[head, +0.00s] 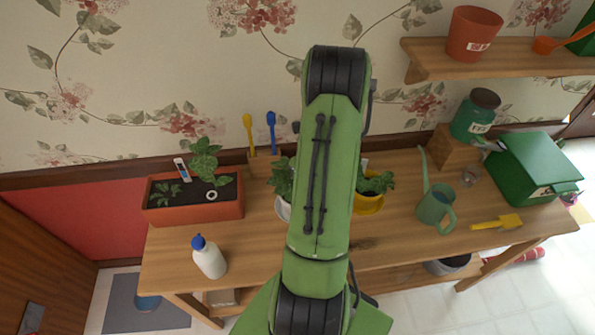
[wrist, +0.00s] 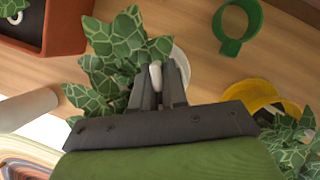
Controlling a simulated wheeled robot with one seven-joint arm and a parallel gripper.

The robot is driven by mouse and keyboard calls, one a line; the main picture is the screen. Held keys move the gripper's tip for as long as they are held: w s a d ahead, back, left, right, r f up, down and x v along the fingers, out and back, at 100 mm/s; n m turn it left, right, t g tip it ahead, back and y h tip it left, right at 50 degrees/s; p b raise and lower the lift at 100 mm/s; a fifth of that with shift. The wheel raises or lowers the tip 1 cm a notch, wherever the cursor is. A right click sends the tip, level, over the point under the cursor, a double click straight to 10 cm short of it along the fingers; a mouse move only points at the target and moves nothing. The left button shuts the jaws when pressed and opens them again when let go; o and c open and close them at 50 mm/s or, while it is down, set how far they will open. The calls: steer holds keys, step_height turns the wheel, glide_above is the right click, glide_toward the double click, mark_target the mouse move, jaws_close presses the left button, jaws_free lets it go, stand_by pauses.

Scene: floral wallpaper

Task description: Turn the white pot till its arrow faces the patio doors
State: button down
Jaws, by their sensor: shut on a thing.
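The white pot (head: 283,209) stands on the wooden bench, mostly hidden behind my arm in the head view. A leafy plant (head: 281,178) grows in it. In the wrist view a strip of the white pot (wrist: 182,62) shows just right of my fingers, with patterned green leaves (wrist: 112,50) to the left. My gripper (wrist: 156,72) is shut on a white part that looks like the pot's rim. Its fingertips are hidden in the head view. I cannot see the arrow. No patio doors are clearly visible; bright light falls on the floor at the right.
A yellow pot (head: 369,204) with a plant stands close right. A terracotta planter (head: 192,211) and a white bottle (head: 209,258) are left. A green watering can (head: 435,208) and yellow trowel (head: 497,222) are right. A green ring-shaped thing (wrist: 218,43) lies near the pot.

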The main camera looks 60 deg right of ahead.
steer(key=shift+s+d+m+h, duration=0.15)
steer(key=shift+m+h, duration=0.25)
steer(key=shift+m, duration=0.6)
steer(key=shift+f+b, duration=0.2)
steer(key=shift+b, duration=0.15)
steer(key=shift+s, duration=0.1)
steer(key=c, duration=1.1)
jaws_free()
steer(key=shift+g, duration=0.3)
steer(key=p+v, duration=0.1)
steer(key=v, duration=1.4)
steer(key=shift+s+r, duration=0.2)
steer(key=shift+r, duration=0.1)
